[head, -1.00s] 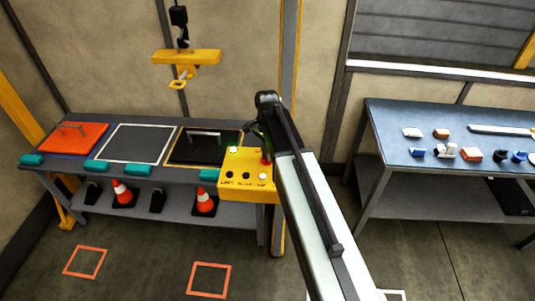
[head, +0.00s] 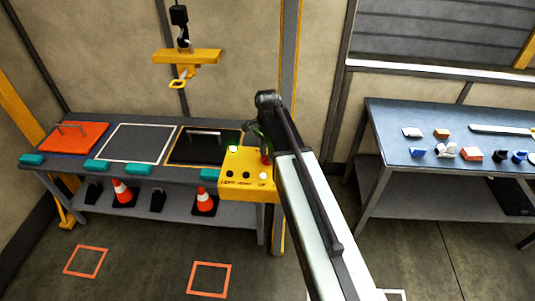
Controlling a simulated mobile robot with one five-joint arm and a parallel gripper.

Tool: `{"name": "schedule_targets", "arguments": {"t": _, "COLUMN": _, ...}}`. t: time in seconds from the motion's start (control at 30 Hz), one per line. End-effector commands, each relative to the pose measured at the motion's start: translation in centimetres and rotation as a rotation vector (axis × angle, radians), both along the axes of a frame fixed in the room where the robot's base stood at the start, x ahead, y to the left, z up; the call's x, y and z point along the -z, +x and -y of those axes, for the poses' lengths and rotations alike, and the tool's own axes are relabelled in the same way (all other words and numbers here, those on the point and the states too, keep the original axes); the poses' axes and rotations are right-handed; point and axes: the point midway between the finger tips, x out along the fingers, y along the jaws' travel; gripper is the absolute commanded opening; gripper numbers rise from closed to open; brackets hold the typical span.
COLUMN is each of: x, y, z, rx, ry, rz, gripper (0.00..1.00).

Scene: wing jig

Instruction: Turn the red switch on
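The red switch (head: 266,159) is at the right edge of the yellow control box (head: 249,182), partly hidden behind my arm. The box also has a pale green-white light at its upper left, dark buttons and a white button. My gripper (head: 254,133) is at the far end of my arm, just above and beside the red switch. Its fingers are small, dark and partly hidden, so I cannot tell whether they touch the switch or how far they are open.
The box stands at the right end of a grey bench (head: 60,165) with an orange plate (head: 75,137) and a black plate (head: 203,147). A yellow hoist (head: 187,57) hangs above. A blue table (head: 390,125) with small parts is at right. Orange cones (head: 204,201) stand on the lower shelf.

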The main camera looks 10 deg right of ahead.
Motion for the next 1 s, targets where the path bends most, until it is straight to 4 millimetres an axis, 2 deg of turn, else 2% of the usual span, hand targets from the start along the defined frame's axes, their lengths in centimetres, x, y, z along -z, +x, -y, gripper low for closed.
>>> {"name": "schedule_targets", "arguments": {"t": 0.17, "x": -1.9, "y": 0.0, "z": 0.0, "rx": 0.0, "ry": 0.0, "rz": 0.0, "gripper": 0.33}}
{"name": "schedule_targets", "arguments": {"t": 0.4, "x": -6.5, "y": 0.0, "z": 0.0, "rx": 0.0, "ry": 0.0, "rz": 0.0, "gripper": 0.33}}
{"name": "schedule_targets", "arguments": {"t": 0.5, "x": -7.7, "y": -0.1, "z": 0.0, "rx": 0.0, "ry": 0.0, "rz": -0.001, "gripper": 0.33}}
{"name": "schedule_targets", "arguments": {"t": 1.0, "x": -7.7, "y": -0.1, "z": 0.0, "rx": 0.0, "ry": 0.0, "rz": -0.001, "gripper": 0.33}}
